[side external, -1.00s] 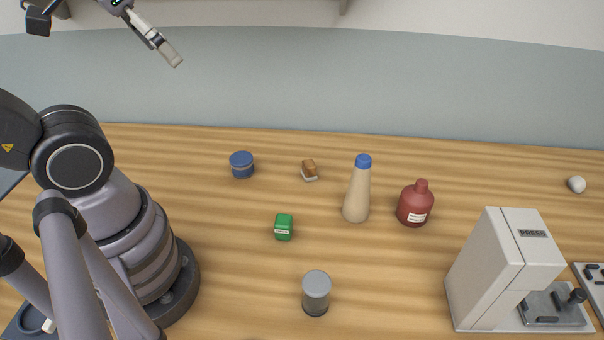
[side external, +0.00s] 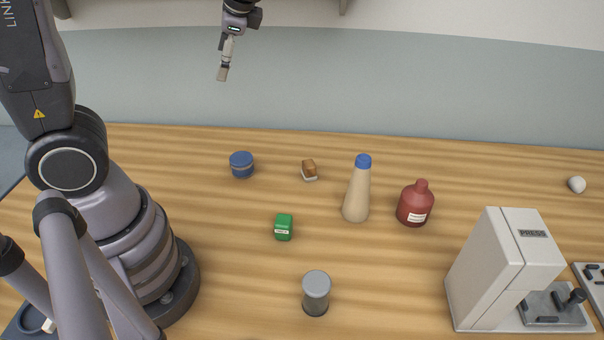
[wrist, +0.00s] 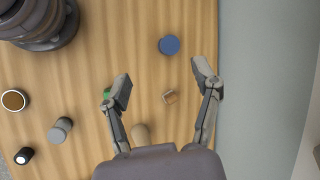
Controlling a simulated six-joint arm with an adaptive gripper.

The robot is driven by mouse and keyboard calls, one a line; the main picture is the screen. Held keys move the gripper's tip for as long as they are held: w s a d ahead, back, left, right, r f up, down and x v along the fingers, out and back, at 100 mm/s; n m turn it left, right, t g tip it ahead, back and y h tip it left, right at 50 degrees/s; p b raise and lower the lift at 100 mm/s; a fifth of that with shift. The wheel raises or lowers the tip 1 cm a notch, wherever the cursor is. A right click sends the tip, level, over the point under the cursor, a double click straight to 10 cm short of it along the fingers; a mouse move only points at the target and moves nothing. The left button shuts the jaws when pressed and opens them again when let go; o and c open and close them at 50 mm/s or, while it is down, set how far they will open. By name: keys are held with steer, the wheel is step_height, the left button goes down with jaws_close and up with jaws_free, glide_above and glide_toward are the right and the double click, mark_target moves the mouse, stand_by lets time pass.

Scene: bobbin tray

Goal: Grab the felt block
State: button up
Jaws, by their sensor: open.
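The felt block (side external: 309,170) is a small brown block with a pale underside, lying on the wooden table behind the green box in the side view. It also shows in the wrist view (wrist: 169,97), between my fingers in the picture but well below them. My gripper (side external: 223,74) is high above the back of the table, left of the block in the side view. In the wrist view my gripper (wrist: 163,82) has its two fingers wide apart with nothing between them.
A blue tin (side external: 242,165) stands left of the block, a tan bottle (side external: 357,195) and red bottle (side external: 414,206) to its right. A green box (side external: 284,227) and grey-lidded jar (side external: 316,293) are nearer. A press (side external: 505,265) stands at right. Bare table surrounds the block.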

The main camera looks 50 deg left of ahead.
steer(key=w+f+m+y, duration=0.5)
steer(key=w+f, duration=0.2)
steer(key=w, duration=0.1)
steer(key=m+t+y, duration=0.5)
steer(key=m+t, duration=0.3)
steer(key=m, duration=0.4)
glide_toward(312, 169)
steer(key=x, duration=0.4)
steer(key=shift+w+a, duration=0.1)
steer(key=shift+a, duration=0.1)
steer(key=shift+w+a+f+n, duration=0.1)
steer(key=shift+a+f+n, duration=0.1)
steer(key=shift+n, duration=0.1)
steer(key=x, duration=0.7)
steer(key=shift+a+r, duration=0.1)
steer(key=shift+r, duration=0.1)
